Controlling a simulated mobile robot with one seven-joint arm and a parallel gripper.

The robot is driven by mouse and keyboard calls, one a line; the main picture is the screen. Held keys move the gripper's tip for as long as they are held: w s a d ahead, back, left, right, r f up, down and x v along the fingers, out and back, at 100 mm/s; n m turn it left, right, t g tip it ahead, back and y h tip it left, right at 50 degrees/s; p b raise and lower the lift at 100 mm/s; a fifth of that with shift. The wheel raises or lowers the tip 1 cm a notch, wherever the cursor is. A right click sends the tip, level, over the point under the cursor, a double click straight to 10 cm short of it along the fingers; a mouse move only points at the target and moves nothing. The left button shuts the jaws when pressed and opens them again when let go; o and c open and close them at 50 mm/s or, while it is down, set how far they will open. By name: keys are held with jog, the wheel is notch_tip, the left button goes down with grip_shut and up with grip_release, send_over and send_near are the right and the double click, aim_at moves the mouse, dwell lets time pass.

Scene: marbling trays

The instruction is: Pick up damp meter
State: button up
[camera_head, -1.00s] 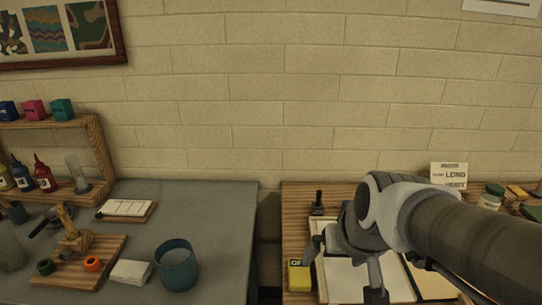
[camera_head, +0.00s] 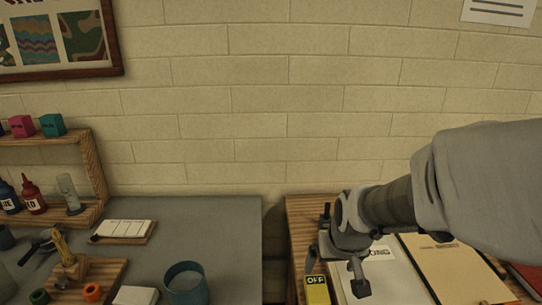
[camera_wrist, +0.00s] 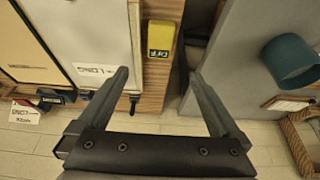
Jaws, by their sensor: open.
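The yellow damp meter (camera_head: 317,291), with a dark display reading OFF, lies near the left edge of the right-hand wooden table. In the wrist view the meter (camera_wrist: 160,40) is at the top centre, beyond my fingertips and roughly in line with the gap between them. My gripper (camera_head: 335,277) is open and empty. In the head view its fingers hang above the table, just right of and behind the meter. In the wrist view the gripper (camera_wrist: 160,74) has its two fingers wide apart, with nothing between them. I cannot tell its height above the meter.
A small black tool (camera_head: 325,212) stands behind. A gap parts this table from the grey table (camera_head: 225,230), which holds a teal cup (camera_head: 186,285).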

aim_at(317, 288)
jog(key=b+x, duration=0.5)
jog(key=x, duration=1.2)
jog(key=shift+f+b, duration=0.25)
jog(key=shift+b, duration=0.1)
jog(key=shift+f, duration=0.15)
jog(key=c, duration=1.4)
jog(key=shift+o, duration=0.2)
notch_tip(317, 288, up, 5)
jog(key=shift+w+d+r+p, duration=0.1)
jog(key=shift+p, duration=0.85)
jog(key=s+d+r+p, duration=0.6)
jog(key=s+d+p, duration=0.1)
jog(key=s+d, duration=0.1)
jog(key=shift+d+p, duration=0.25)
jog(key=shift+p, duration=0.05)
